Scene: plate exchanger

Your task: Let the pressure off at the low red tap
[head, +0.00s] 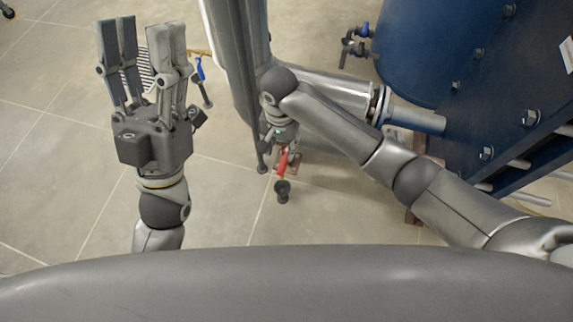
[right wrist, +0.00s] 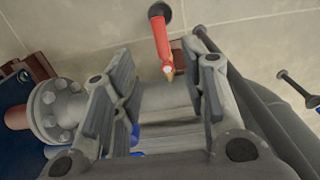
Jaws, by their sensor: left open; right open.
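The low red tap's lever (head: 283,163) shows near the floor in the head view, just below my right gripper. In the right wrist view the red lever (right wrist: 161,40) stands beyond the fingertips, close to the gap between them, with a brass-coloured bit at its near end. My right gripper (right wrist: 158,80) is open, with nothing seen gripped; it points down at the tap, and the head view shows it mostly hidden by its own wrist. My left gripper (head: 145,40) is open and empty, raised at the left, well away from the tap. The tap's body is largely hidden.
A flanged pipe (head: 405,115) runs right to the dark blue exchanger (head: 500,90). A blue-handled tap (head: 201,70) is behind my left gripper. A black round piece (head: 282,190) sits by the lever. Tiled floor (head: 70,170) is clear at left.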

